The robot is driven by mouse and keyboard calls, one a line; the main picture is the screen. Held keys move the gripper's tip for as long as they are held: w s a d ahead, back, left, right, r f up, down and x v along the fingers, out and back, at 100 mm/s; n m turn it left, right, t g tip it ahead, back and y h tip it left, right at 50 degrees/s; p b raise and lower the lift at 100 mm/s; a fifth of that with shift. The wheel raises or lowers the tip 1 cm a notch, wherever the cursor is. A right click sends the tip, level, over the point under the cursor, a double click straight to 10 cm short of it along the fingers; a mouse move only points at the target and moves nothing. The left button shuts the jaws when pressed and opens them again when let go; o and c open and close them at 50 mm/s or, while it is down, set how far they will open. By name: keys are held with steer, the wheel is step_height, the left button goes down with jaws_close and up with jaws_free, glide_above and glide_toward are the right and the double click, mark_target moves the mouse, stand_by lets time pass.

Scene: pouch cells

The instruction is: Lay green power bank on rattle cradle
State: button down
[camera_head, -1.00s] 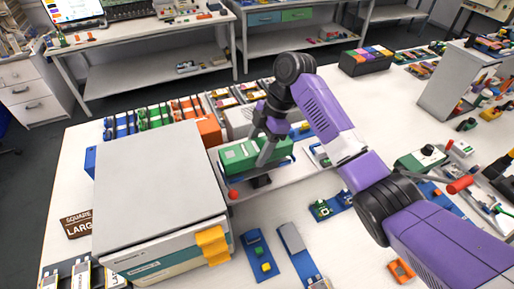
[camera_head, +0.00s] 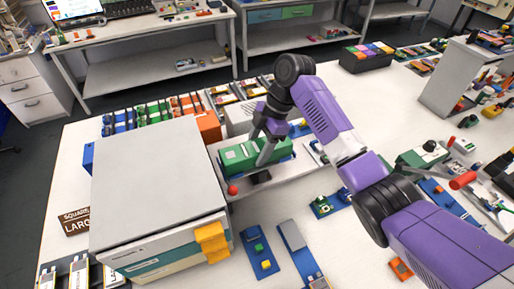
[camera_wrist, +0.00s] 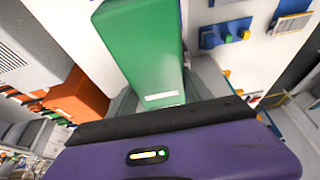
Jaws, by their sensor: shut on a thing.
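The green power bank (camera_head: 243,154) is a long green block with a small white label, seen above a blue cradle-like base in the head view. My gripper (camera_head: 266,152) is shut on it from above, near its right part. The blue rattle cradle (camera_head: 277,164) shows as a blue edge under and beside the power bank. I cannot tell whether the power bank rests on it or is just above it.
A large grey-topped box (camera_head: 155,185) stands close on the left, with a yellow tab on its front. A red ball-shaped knob (camera_head: 232,190) is just in front of the cradle. An orange block (camera_head: 208,127) and several racks stand behind. Small blue boards lie in front.

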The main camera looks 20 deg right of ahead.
mark_target(259, 146)
steer(key=shift+f, duration=0.2)
steer(key=shift+c, duration=1.9)
jaws_free()
steer(key=shift+b+v, duration=0.5)
steer(key=shift+v, duration=3.35)
